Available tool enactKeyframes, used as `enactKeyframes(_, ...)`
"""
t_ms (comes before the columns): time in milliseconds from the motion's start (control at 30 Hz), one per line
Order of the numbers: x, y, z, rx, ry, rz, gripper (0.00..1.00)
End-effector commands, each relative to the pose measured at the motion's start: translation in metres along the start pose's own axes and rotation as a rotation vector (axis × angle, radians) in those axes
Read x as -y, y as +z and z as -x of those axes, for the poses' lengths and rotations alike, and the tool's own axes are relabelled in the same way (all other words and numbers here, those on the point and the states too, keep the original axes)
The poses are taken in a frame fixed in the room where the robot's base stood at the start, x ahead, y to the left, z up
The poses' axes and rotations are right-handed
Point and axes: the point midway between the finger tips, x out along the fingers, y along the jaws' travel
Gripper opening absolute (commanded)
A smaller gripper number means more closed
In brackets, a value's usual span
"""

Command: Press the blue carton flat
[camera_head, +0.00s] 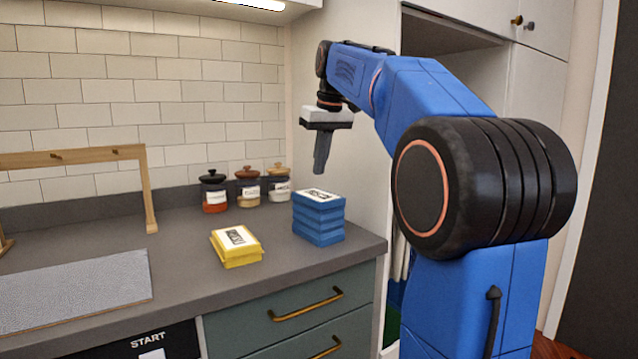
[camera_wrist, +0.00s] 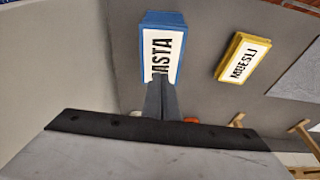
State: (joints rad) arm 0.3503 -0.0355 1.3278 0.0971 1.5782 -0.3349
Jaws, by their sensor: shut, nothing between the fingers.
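The blue carton (camera_head: 319,217) stands upright on the grey counter near its right end. Its sides show horizontal folds, and a white label is on its top. In the wrist view its top (camera_wrist: 163,38) carries a label reading "ASTA", the first letter cut off or hidden. My gripper (camera_head: 320,168) points down above the carton with its fingers shut and empty, and a gap shows between fingertips and carton top. In the wrist view the shut fingers (camera_wrist: 160,98) overlap the near end of the label.
Several lidded jars (camera_head: 248,188) stand behind by the tiled wall. A wooden frame (camera_head: 148,190) and a speckled panel (camera_head: 75,290) are at left. A tall white panel borders the counter's right.

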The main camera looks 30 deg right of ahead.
Motion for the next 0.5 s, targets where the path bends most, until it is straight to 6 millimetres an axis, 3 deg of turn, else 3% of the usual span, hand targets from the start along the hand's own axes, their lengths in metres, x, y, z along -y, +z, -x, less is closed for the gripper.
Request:
enactKeyframes(200, 0.001, 0.007, -0.032, 0.001, 0.000, 0.000, 0.00)
enactKeyframes(500, 0.000, 0.011, -0.051, 0.000, 0.000, 0.000, 0.00)
